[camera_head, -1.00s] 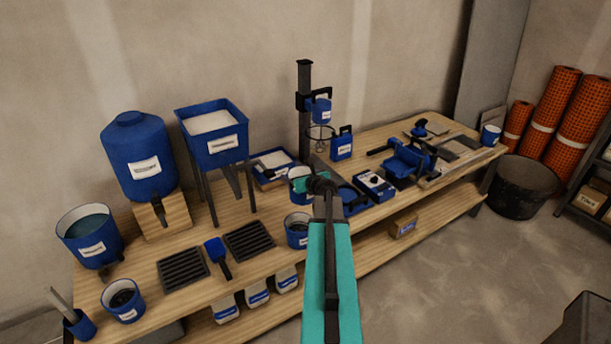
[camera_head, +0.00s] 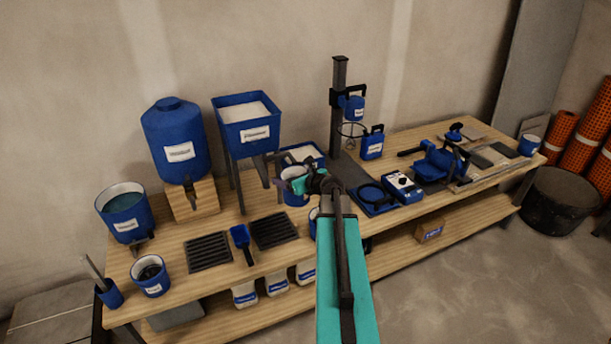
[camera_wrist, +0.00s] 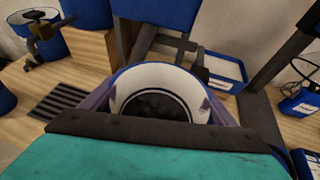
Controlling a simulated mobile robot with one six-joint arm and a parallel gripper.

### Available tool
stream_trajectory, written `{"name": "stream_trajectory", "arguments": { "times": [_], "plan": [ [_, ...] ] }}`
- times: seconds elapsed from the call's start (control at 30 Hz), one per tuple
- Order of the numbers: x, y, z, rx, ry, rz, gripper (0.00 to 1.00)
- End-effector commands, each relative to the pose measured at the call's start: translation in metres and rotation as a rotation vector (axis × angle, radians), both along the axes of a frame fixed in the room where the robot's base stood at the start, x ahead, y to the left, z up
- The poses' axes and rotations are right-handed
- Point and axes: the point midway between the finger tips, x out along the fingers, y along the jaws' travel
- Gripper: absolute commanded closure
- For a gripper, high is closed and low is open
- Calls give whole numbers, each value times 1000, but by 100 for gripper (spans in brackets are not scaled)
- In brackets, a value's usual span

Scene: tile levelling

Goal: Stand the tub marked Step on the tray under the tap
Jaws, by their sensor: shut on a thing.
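My gripper (camera_head: 294,184) is shut on a blue tub (camera_head: 295,198) with a white inside, over the bench right of the hopper. In the wrist view the tub's pale rim (camera_wrist: 120,88) and dark inside show between my fingers (camera_wrist: 158,104). Its label cannot be read, and I cannot tell its height above the bench. The tap (camera_head: 190,192) is on the blue drum (camera_head: 175,140) to the left, and also shows in the wrist view (camera_wrist: 40,28). A black slotted tray (camera_head: 208,252) lies on the bench in front of it, empty.
A second slotted tray (camera_head: 274,230) lies before the hopper (camera_head: 246,125), with a blue scoop (camera_head: 242,240) between the trays. The hopper's legs stand near the held tub. Two open tubs (camera_head: 124,212) (camera_head: 151,275) stand at the left. Another tub is partly hidden by my arm.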

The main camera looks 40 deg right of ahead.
Motion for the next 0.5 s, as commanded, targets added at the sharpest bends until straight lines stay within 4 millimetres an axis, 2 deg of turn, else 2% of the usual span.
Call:
{"name": "stream_trajectory", "arguments": {
  "times": [0.03,0.2,0.5],
  "plan": [
    [6,19,-1,0,-2,39,69],
    [22,78,-2,3,-1,172,69],
    [36,191,-4,5,0,426,69]
  ]
}}
